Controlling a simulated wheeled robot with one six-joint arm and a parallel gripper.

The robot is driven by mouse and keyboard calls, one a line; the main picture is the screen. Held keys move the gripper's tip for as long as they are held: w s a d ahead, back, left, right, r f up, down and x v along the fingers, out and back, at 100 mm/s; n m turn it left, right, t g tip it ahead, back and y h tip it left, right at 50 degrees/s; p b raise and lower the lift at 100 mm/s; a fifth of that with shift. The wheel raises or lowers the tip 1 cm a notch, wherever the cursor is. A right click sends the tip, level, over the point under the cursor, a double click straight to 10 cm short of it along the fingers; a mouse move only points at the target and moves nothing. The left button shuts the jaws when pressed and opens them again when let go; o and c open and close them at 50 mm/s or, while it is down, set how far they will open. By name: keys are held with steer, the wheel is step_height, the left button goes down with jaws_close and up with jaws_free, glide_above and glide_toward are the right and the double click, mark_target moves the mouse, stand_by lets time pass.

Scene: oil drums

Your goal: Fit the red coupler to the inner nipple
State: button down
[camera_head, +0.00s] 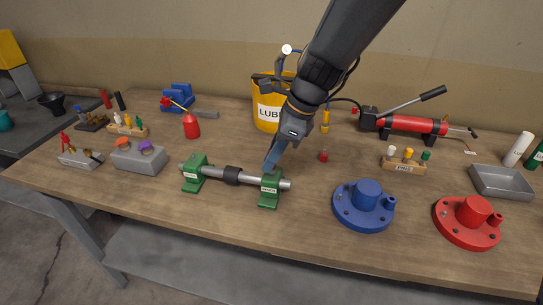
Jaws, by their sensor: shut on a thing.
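My gripper (271,163) points down over the right green bearing block (270,191) of the shaft stand. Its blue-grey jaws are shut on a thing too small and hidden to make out. I cannot tell whether the jaws or that thing touch the block. The left green block (194,174) holds the other end of the grey shaft (213,171), with a black collar (233,175) between the blocks. No nipple shows clearly on either block. I cannot clearly identify the red coupler.
A yellow lube bucket (266,118) stands behind my arm, with black hose nearby. A red hand pump (413,124) lies behind right. A blue flanged part (364,205) and a red one (467,221) sit front right. Grey blocks (138,156) stand left. The front middle is clear.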

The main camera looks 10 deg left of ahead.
steer(key=shift+f, duration=0.15)
steer(key=c, duration=1.6)
jaws_free()
steer(key=shift+o, duration=0.2)
steer(key=b+v, duration=0.1)
steer(key=v, duration=0.6)
steer(key=shift+r, duration=0.4)
